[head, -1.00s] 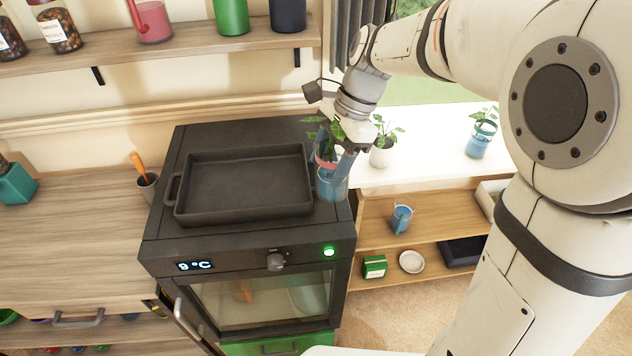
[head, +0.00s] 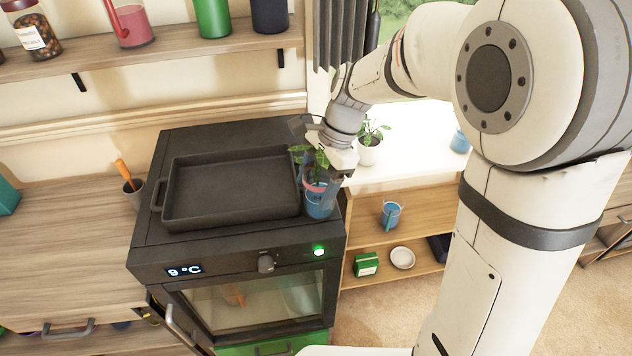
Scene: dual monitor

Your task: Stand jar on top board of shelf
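A blue see-through jar (head: 319,205) with a red band and a leafy plant in it is at the right front of the black oven top. My gripper (head: 328,175) comes down over the jar from above and appears shut on it; the fingers are partly hidden by leaves. I cannot tell whether the jar's base touches the oven. Two shelves show: a wall shelf (head: 165,50) at upper left with several jars, and a low shelf unit (head: 435,208) at right with a white top board (head: 410,155).
A black tray (head: 232,188) covers much of the oven (head: 140,240). A potted plant (head: 368,150) and part of a blue jar (head: 460,141) stand on the white board. A blue cup (head: 390,216), green box (head: 367,264) and white bowl (head: 402,258) stand below.

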